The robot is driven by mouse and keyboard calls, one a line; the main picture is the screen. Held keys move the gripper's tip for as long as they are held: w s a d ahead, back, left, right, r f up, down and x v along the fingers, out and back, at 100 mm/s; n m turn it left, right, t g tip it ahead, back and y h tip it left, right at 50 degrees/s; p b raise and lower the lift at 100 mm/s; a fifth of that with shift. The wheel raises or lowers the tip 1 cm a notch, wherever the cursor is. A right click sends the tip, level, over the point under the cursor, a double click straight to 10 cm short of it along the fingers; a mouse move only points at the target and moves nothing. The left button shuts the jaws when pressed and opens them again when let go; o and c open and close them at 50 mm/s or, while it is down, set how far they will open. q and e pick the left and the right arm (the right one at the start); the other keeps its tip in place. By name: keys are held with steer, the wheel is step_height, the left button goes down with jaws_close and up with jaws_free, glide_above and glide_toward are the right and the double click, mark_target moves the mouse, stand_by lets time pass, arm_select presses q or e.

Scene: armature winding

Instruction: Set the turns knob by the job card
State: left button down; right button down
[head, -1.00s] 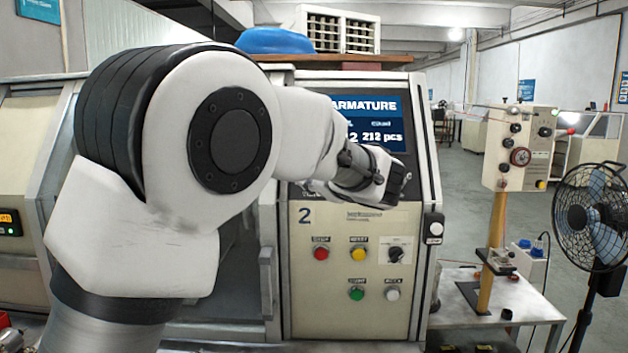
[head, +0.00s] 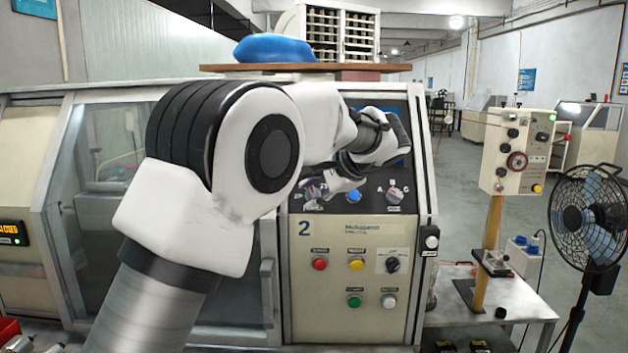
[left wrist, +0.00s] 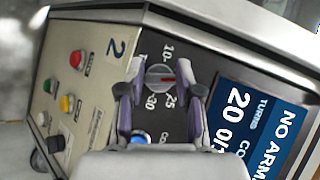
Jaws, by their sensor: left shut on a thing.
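The turns knob (left wrist: 160,77) is a grey dial with a red line across it and printed numbers around it; 10, 25 and 30 are readable. My left gripper (left wrist: 160,88) has its two fingers on either side of the knob and is shut on it. In the head view my left gripper (head: 326,187) is at the upper left of the machine panel and hides the knob. The screen (left wrist: 262,125) in the left wrist view reads TURNS 20, partly cut off. I cannot make out a job card. My right gripper is out of view.
A blue button (head: 354,195) and an A-B-C selector (head: 394,194) sit right of the gripper. Red, yellow, green and white buttons are lower on the panel (head: 320,290). A fan (head: 588,215) and a side table (head: 500,308) stand to the right.

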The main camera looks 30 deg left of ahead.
arm_select(q)
steer(key=n+h+p, duration=0.1)
steer(key=n+p, duration=0.1)
steer(key=n, duration=0.1)
steer(key=shift+g+h, duration=0.4)
steer(key=shift+f+n+h+p, duration=0.15)
steer(key=shift+n+h+p, duration=0.35)
steer(key=shift+n, duration=0.2)
steer(key=shift+f, duration=0.1)
steer(key=c, duration=0.8)
jaws_free()
steer(key=shift+a, duration=0.1)
steer(key=shift+o, duration=0.2)
steer(key=shift+w+a+f, duration=0.1)
steer(key=shift+w+a, duration=0.05)
steer(key=shift+w, duration=0.15)
steer(key=v, duration=1.2)
steer(key=shift+a, duration=0.25)
